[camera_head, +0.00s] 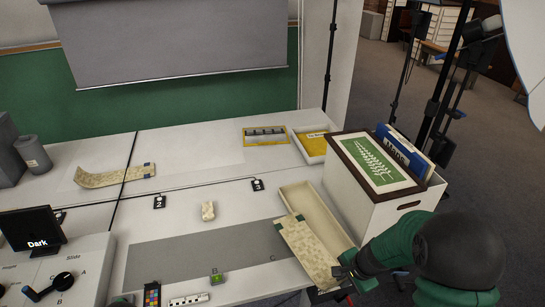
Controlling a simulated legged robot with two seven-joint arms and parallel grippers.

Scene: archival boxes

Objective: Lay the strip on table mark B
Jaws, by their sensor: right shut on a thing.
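My right gripper (345,272) comes in from the lower right and is shut on the strip's near end. Whether the strip touches the tray is unclear. A second similar strip (113,177) with a blue tab lies at the back left of the table, its left end curled up. A grey mat (180,258) lies at the front; a faint letter C shows near its right end. I cannot read a mark B.
A white box of folders (375,205) stands right of the tray. A small beige block (208,211) sits behind the mat. A control box (70,262) is at left.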

